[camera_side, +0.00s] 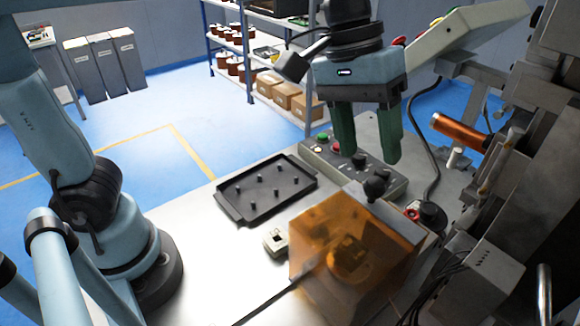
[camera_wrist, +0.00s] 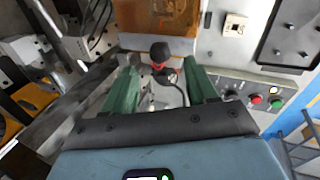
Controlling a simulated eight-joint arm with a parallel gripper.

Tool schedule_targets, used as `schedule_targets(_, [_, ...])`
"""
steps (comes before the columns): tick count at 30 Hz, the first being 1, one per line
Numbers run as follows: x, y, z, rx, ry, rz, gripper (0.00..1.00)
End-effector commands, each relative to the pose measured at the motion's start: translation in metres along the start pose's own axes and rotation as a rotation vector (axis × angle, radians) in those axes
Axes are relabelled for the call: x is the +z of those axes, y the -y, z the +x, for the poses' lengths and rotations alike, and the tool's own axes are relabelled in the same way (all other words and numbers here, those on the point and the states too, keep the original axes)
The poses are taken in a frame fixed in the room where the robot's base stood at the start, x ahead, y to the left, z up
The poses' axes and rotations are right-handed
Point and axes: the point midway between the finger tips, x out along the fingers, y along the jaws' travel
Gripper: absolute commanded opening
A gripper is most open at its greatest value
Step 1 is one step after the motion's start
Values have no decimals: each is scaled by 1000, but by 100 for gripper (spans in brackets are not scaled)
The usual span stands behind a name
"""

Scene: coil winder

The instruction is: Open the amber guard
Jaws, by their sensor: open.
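The amber guard (camera_side: 355,250) is a see-through orange box at the front right of the bench in the side view. It appears closed over a round part inside. A black ball knob (camera_side: 375,188) stands at its far top edge. In the wrist view the guard (camera_wrist: 155,17) is at the top, with the knob (camera_wrist: 159,52) just below it. My gripper (camera_side: 370,155) has green fingers pointing down and is open and empty. It is above and behind the guard in the side view. In the wrist view the knob shows between and beyond the fingertips (camera_wrist: 162,82).
A control box (camera_side: 350,165) with buttons stands close behind the guard, near my fingers. A black tray (camera_side: 265,188) with pegs and a small pale block (camera_side: 275,241) lie left of the guard. The winder machine with a copper coil (camera_side: 458,131) crowds the right side.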

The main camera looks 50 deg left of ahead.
Motion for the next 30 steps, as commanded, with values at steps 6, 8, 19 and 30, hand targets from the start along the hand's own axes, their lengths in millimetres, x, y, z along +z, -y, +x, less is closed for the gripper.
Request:
schedule_targets(6, [0, 0, 32, 0, -1, 1, 57])
schedule_targets(8, [0, 0, 38, 0, -1, 1, 57])
schedule_targets(19, [0, 0, 53, 0, -2, 0, 57])
schedule_targets(30, [0, 0, 52, 0, -2, 0, 24])
